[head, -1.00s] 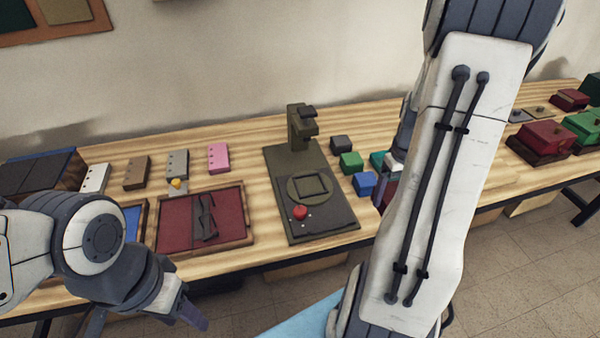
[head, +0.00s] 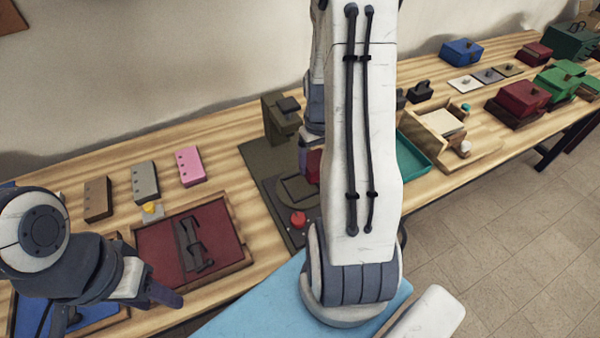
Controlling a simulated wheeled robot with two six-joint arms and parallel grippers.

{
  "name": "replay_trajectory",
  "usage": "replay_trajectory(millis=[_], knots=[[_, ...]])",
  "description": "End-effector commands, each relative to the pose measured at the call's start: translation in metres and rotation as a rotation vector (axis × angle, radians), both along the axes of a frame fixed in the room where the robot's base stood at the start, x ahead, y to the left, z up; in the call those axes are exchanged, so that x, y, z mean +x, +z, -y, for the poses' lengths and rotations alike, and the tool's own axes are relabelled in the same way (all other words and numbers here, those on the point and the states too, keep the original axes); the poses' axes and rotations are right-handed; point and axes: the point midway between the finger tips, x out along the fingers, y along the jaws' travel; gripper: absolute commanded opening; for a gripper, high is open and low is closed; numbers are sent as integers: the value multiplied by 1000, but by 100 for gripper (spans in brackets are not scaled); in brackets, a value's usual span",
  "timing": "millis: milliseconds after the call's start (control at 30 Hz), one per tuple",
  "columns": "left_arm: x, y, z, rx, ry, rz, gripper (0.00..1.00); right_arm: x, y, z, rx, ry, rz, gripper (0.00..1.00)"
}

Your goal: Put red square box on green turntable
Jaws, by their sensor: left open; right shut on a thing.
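The green turntable (head: 288,183) is an olive round plate with a square frame on it, set in a dark press-like stand on the bench. It is partly hidden behind my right arm. The red box (head: 314,166) shows as a small dark red patch at the turntable's right side, mostly hidden by the arm. My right gripper (head: 311,150) is shut on it from above. I cannot tell whether the box touches the turntable. My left gripper (head: 116,306) is open and empty, low at the left by the bench's front edge.
A red knob (head: 298,219) stands in front of the turntable, and the stand's upright (head: 280,118) rises behind it. A maroon tray (head: 150,242) lies left. A teal tray (head: 412,140), wooden holder (head: 450,125) and several coloured boxes stand right.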

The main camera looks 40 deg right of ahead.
Motion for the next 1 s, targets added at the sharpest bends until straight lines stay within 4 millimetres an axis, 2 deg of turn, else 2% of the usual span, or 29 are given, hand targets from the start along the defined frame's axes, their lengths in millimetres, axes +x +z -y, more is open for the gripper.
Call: replay_trajectory(millis=[100, 267, 367, 600, 1000], knots=[[0, 6, 0, 0, 0, 0, 50, 17, -13, -17, 0, 5, -2, 22], [0, 8, 0, 0, 0, 0, 50, 28, -23, -27, 0, 1, 1, 22], [0, 10, 0, 0, 0, 0, 50, 29, -30, -28, 0, -1, -2, 22], [0, 16, 0, 0, 0, 0, 50, 29, -61, -28, 0, -2, -1, 22], [0, 12, 0, 0, 0, 0, 50, 29, -68, -27, -1, -1, 2, 22]])
